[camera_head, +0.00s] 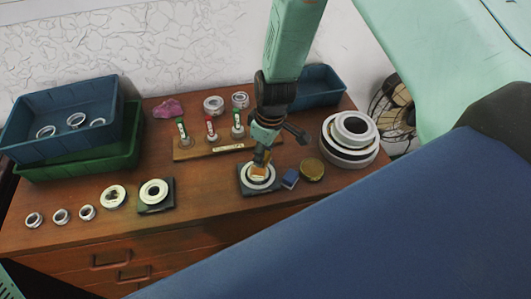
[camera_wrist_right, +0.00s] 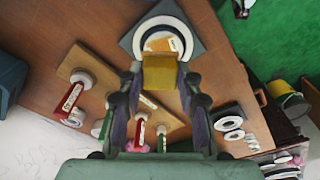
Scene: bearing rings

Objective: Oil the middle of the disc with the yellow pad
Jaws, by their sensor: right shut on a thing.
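My right gripper (camera_head: 262,158) reaches down from the top of the head view and is shut on the yellow pad (camera_head: 258,171). The pad is over the middle of a white disc (camera_head: 268,182), which lies on a dark square plate (camera_head: 247,191). In the right wrist view the fingers hold the yellow pad (camera_wrist_right: 160,75), with the white disc (camera_wrist_right: 143,24) just beyond it. An orange patch with a pale label (camera_wrist_right: 172,43) shows inside the disc's ring. I cannot tell whether the pad touches the disc. My left gripper is not in view.
A blue block (camera_head: 290,179) and a round brass-coloured tin (camera_head: 312,170) stand right of the plate. Stacked rings (camera_head: 349,140) are farther right. A wooden rack (camera_head: 187,154) with small bottles is behind. Another plate with a ring (camera_head: 155,193) and several rings lie left.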

